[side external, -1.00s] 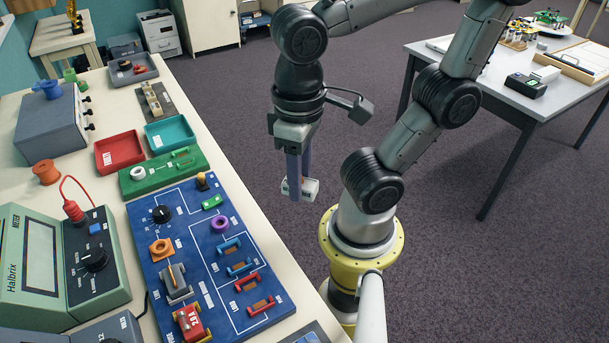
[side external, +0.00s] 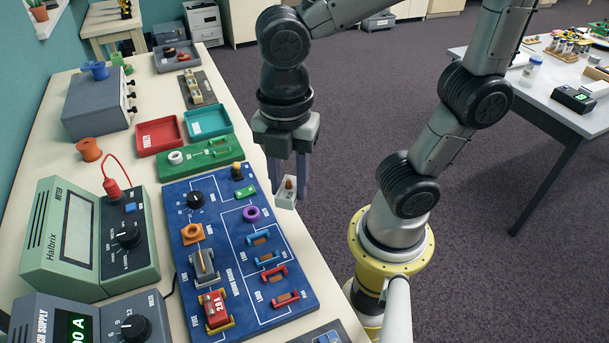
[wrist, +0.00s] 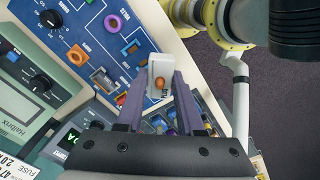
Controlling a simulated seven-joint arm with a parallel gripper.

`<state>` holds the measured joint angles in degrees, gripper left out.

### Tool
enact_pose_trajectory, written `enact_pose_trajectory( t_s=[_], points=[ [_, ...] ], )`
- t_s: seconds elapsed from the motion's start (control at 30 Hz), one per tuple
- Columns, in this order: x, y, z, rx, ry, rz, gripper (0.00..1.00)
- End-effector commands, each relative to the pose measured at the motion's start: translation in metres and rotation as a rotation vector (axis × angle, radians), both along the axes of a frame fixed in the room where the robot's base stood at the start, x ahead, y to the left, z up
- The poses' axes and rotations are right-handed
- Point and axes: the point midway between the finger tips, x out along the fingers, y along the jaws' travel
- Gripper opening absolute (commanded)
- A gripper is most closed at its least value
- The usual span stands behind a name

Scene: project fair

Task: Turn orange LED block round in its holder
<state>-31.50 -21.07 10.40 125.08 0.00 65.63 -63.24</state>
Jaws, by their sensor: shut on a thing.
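My gripper (side external: 288,188) is shut on a small white block with an orange LED (side external: 285,201). It holds the block in the air, just right of the blue circuit board (side external: 216,206) in the side view. In the wrist view the block (wrist: 161,69) sits between the two purple-grey fingertips, its orange LED facing the camera. I cannot tell from the labels which one belongs to the orange LED.
A purple ring (side external: 251,214), a black knob (side external: 196,200) and a red fuse block (side external: 215,309) stand up from the board. A green strip (side external: 208,155) and red (side external: 159,136) and teal (side external: 209,121) trays lie behind it. Meters line the left.

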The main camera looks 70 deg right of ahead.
Motion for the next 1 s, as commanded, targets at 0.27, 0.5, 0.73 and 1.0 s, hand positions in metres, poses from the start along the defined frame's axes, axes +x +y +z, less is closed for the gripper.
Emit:
enact_pose_trajectory(
  t_s=[0.27, 0.5, 0.73, 1.0],
  points=[
    [0.024, 0.015, -0.010, 0.000, 0.001, 0.476, 0.00],
    [0.043, 0.026, -0.029, 0.000, 0.004, 0.710, 0.00],
    [0.046, 0.028, -0.045, 0.001, 0.000, 0.705, 0.00],
    [0.045, 0.028, -0.066, 0.000, 0.002, 0.703, 0.00]
  ],
)
